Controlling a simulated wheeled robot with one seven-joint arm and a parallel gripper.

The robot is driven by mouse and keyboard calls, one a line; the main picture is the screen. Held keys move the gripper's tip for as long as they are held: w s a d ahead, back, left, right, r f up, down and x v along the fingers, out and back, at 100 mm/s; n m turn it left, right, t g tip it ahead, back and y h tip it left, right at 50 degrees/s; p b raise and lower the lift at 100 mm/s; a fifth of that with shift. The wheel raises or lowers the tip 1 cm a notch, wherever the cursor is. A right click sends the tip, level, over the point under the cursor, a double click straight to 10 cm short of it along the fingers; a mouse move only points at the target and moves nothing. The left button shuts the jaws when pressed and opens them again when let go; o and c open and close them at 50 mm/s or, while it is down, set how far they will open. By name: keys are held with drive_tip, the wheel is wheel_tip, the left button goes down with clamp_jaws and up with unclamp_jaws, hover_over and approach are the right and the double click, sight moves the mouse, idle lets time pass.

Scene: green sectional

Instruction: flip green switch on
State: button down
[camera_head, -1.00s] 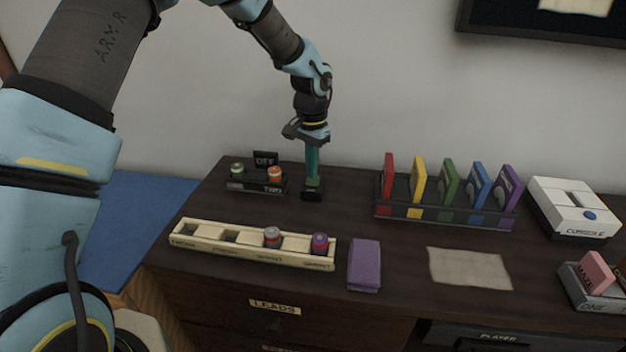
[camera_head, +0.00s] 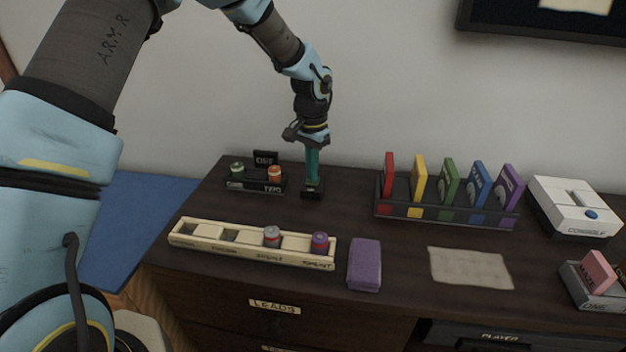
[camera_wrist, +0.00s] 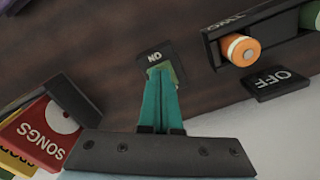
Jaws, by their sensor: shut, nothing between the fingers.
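The green switch is a small dark block (camera_head: 313,190) on the dark cabinet top near the wall. In the wrist view the fingertips (camera_wrist: 161,72) overlap the green part. I cannot tell whether they touch it. They hide much of it, so its on or off position is unclear.
A dark holder (camera_head: 238,185) with green and orange cylinders and an "OFF" sign (camera_head: 265,158) stands left. A rack (camera_head: 440,214) of coloured cases is right. A pale wooden tray (camera_head: 212,246) and purple block (camera_head: 364,265) lie in front. The wall is close behind.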

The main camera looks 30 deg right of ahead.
drive_tip(key=shift+f, duration=0.5)
drive_tip(key=shift+r, duration=0.2)
drive_tip(key=shift+r+p, duration=2.35)
drive_tip(key=shift+r, duration=1.05)
drive_tip(key=w+a+r+n, duration=0.3)
drive_tip(key=a, duration=0.8)
drive_tip(key=w+a+r+n, duration=0.2)
drive_tip(key=a+r+n, duration=0.1)
drive_tip(key=a, duration=0.9)
drive_tip(key=s+a+r+n, duration=0.1)
drive_tip(key=s+a+n, duration=0.2)
drive_tip(key=a, duration=0.7)
drive_tip(key=s+a+r+n+t, duration=0.1)
drive_tip(key=s+a+n, duration=0.3)
drive_tip(key=a, duration=0.6)
drive_tip(key=shift+s+a+r+t, duration=0.2)
drive_tip(key=shift+s+r+t, duration=0.1)
drive_tip(key=shift+s+r, duration=0.35)
